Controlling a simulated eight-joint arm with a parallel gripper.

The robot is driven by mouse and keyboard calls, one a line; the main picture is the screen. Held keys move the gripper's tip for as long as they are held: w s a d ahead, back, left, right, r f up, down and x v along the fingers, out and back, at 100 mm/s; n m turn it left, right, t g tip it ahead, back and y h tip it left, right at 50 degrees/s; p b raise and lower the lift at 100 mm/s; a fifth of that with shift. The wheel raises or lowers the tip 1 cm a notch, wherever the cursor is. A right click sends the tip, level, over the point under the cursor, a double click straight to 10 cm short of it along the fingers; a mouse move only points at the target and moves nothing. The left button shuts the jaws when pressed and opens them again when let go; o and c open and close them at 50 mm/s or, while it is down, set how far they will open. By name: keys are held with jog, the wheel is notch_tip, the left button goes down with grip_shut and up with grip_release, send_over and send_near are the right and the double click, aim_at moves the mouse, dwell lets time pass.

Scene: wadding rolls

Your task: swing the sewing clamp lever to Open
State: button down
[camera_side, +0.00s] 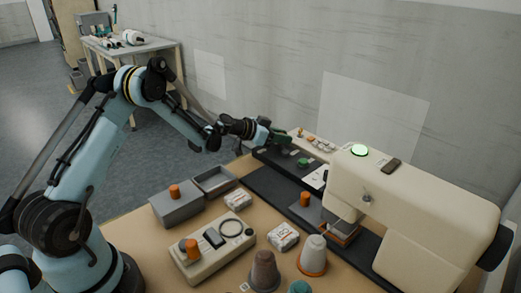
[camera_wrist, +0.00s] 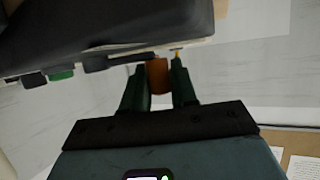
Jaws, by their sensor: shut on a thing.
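My gripper (camera_side: 284,138) is at the far end of the long dark control panel (camera_side: 272,157), beside the wall. In the wrist view my gripper (camera_wrist: 160,80) has its two dark fingers on either side of an orange-brown handle (camera_wrist: 157,76) and is shut on it. The handle sits against the edge of the dark panel (camera_wrist: 110,25). In the side view my gripper mostly hides this handle. No Open marking is legible, so I cannot tell the lever's setting.
The cream sewing machine (camera_side: 410,205) stands at the right. An orange knob (camera_side: 304,199) stands near its needle area. A grey box (camera_side: 177,207), a control box (camera_side: 212,250) and thread cones (camera_side: 313,255) occupy the front. A green button (camera_side: 303,162) is on the panel.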

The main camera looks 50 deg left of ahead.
jog(key=shift+s+a+n+t+y, duration=0.15)
jog(key=shift+s+n+y, duration=0.25)
jog(key=shift+n+y, duration=0.6)
jog(key=shift+s+a+n+t+y, duration=0.1)
jog(key=shift+s+n+y, duration=0.35)
jog(key=shift+n+y, duration=0.55)
jog(key=shift+s+a+n+t+y, duration=0.15)
jog(key=shift+s+n+y, duration=0.25)
jog(key=shift+n+y, duration=0.6)
jog(key=shift+s+y, duration=0.15)
jog(key=shift+y, duration=0.45)
jog(key=c, duration=1)
grip_release()
jog(key=shift+r, duration=0.15)
notch_tip(320, 180, up, 4)
jog(key=shift+r, duration=0.1)
jog(key=s+d+r, duration=0.1)
jog(key=d+r, duration=0.1)
jog(key=d, duration=0.1)
jog(key=s+d+r, duration=0.1)
jog(key=d+r, duration=0.1)
jog(key=d, duration=0.2)
jog(key=s+d+r, duration=0.1)
jog(key=d+r, duration=0.1)
jog(key=d, duration=0.2)
jog(key=shift+s+r, duration=0.3)
